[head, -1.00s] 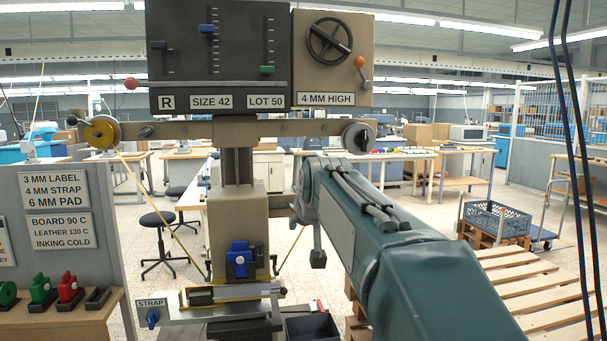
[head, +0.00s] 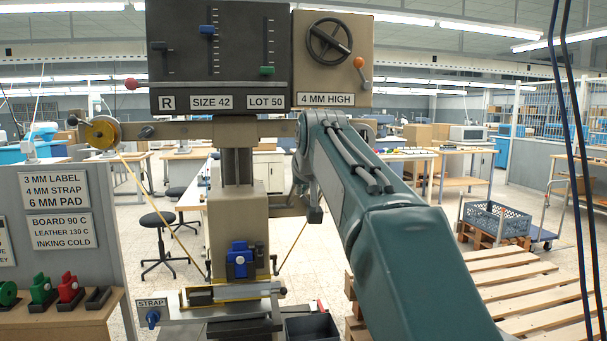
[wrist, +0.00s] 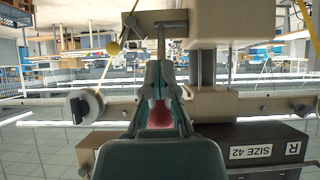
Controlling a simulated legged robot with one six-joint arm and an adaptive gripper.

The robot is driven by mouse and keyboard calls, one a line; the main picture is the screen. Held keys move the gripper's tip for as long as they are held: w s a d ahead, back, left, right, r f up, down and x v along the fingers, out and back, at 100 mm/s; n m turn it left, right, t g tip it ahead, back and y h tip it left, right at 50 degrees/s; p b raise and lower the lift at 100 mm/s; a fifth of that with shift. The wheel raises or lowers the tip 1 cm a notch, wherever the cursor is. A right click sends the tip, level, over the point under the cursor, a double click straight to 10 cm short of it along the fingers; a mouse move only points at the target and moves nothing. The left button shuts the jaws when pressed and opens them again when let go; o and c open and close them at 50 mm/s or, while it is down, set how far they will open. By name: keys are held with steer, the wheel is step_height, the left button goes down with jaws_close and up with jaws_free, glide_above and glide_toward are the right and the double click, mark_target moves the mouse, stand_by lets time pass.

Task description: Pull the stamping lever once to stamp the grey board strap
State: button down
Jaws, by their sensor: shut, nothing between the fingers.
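The stamping press has a tan column (head: 238,215) with a blue stamp block (head: 240,262) above the bed. The bed carries a dark block (head: 201,297) and a pale strip in a yellow frame; I cannot tell whether a grey strap lies there. A STRAP label (head: 153,303) is at its left. A bracket (head: 290,205) juts right from the column, and it shows at the top of the upside-down wrist view (wrist: 155,20). My gripper (wrist: 160,68) is shut and empty, pointing toward that bracket; contact is unclear. My arm hides part of this area in the head view.
The panel (head: 220,55) and the 4 MM HIGH box (head: 332,60) sit above the crossbar (head: 185,130). A reel (wrist: 85,106) is close to my gripper. A dark bin (head: 312,327) is below. Pallets (head: 520,290) lie at right.

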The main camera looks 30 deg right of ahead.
steer(key=shift+w+d+r, duration=0.15)
steer(key=shift+w+r, duration=0.2)
steer(key=shift+r, duration=0.35)
steer(key=shift+w+r, duration=0.15)
steer(key=shift+r, duration=1.2)
steer(key=c, duration=0.9)
jaws_free()
steer(key=shift+o, duration=0.9)
steer(key=s+a+r+g, duration=0.1)
steer(key=s+a+r, duration=0.1)
steer(key=s+r, duration=0.3)
steer(key=s, duration=0.3)
steer(key=shift+s+a+r, duration=0.2)
steer(key=shift+s+a, duration=0.15)
steer(key=shift+a, duration=0.05)
steer(key=shift+d, duration=0.2)
steer(key=shift+a+f, duration=0.1)
